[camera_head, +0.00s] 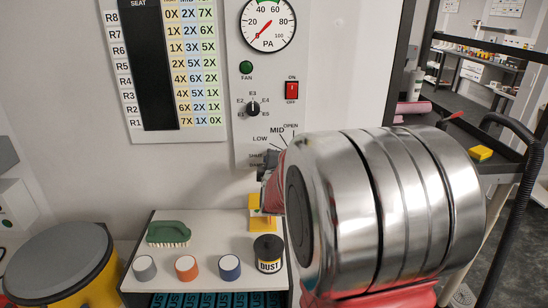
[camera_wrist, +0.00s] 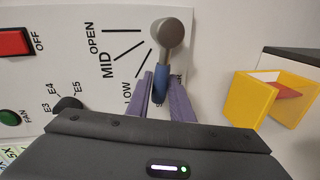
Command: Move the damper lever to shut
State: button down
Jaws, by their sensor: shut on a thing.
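The damper lever (camera_wrist: 161,82) shows in the wrist view, with a grey round pivot (camera_wrist: 170,32) and a blue grip. My gripper (camera_wrist: 162,88) is shut on the blue grip, one purple finger on each side. The lever points down in this view, past the LOW mark, toward a label starting with S that the fingers mostly cover. The scale (camera_wrist: 115,60) reads OPEN, MID and LOW to its left. In the head view my gripper (camera_head: 270,175) is at the lower right of the control panel (camera_head: 245,110), and my arm hides the lever there.
A red switch (camera_head: 291,90), a selector knob (camera_head: 253,108) and a gauge (camera_head: 268,24) are on the panel. A yellow holder (camera_head: 258,222) is below my gripper. A dust jar (camera_head: 268,254), several round pieces and a green brush (camera_head: 168,233) stand on the bench.

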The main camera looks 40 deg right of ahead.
jog(key=shift+a+f+n, duration=0.15)
jog(key=shift+f+n, duration=0.45)
jog(key=shift+f, duration=0.25)
jog(key=c, duration=1.9)
grip_release()
jog(key=o, duration=0.3)
jog(key=shift+o, duration=0.2)
jog(key=shift+r, duration=0.2)
jog(key=v, duration=1.3)
jog(key=shift+s+a, duration=0.2)
jog(key=shift+a, duration=0.1)
